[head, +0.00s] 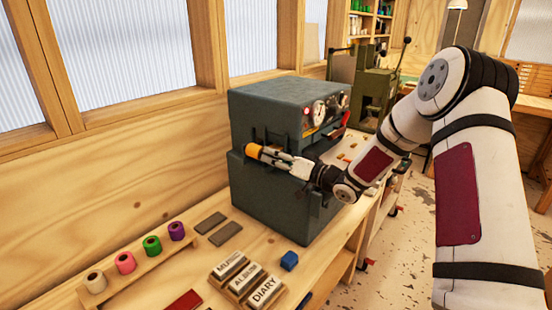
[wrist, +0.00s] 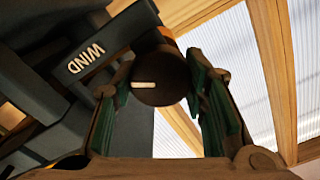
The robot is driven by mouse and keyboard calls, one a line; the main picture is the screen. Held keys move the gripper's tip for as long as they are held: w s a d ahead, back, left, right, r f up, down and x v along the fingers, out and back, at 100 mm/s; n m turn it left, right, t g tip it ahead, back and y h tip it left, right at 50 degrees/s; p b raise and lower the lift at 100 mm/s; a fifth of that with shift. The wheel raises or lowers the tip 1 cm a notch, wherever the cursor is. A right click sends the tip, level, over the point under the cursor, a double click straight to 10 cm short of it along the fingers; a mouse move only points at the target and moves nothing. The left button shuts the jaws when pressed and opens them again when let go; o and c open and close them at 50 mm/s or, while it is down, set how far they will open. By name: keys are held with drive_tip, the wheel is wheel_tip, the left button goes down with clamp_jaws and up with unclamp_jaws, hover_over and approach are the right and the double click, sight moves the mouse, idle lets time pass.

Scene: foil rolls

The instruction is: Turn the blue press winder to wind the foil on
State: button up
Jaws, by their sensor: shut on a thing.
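The blue-grey press (head: 280,100) stands on the bench against the wall. Its winder knob (wrist: 158,75) is dark and round, with a white mark lying about level in the wrist view. The raised word WIND (wrist: 86,58) is beside it. My gripper (head: 276,158) is at the press front, its green-padded fingers on both sides of the knob, shut on it. The knob is hidden behind my gripper in the head view. An orange-yellow foil roll (head: 253,150) sits at the press front, just left of my fingers.
Foil rolls in white, pink, green and purple (head: 177,231) stand on a wooden rack at front left. Two grey plates (head: 211,222), a blue block (head: 289,260) and lettered blocks (head: 240,279) lie near the press. A green press (head: 375,85) stands behind.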

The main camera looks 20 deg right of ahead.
drive_tip(key=o, duration=1.2)
drive_tip(key=v, duration=1.2)
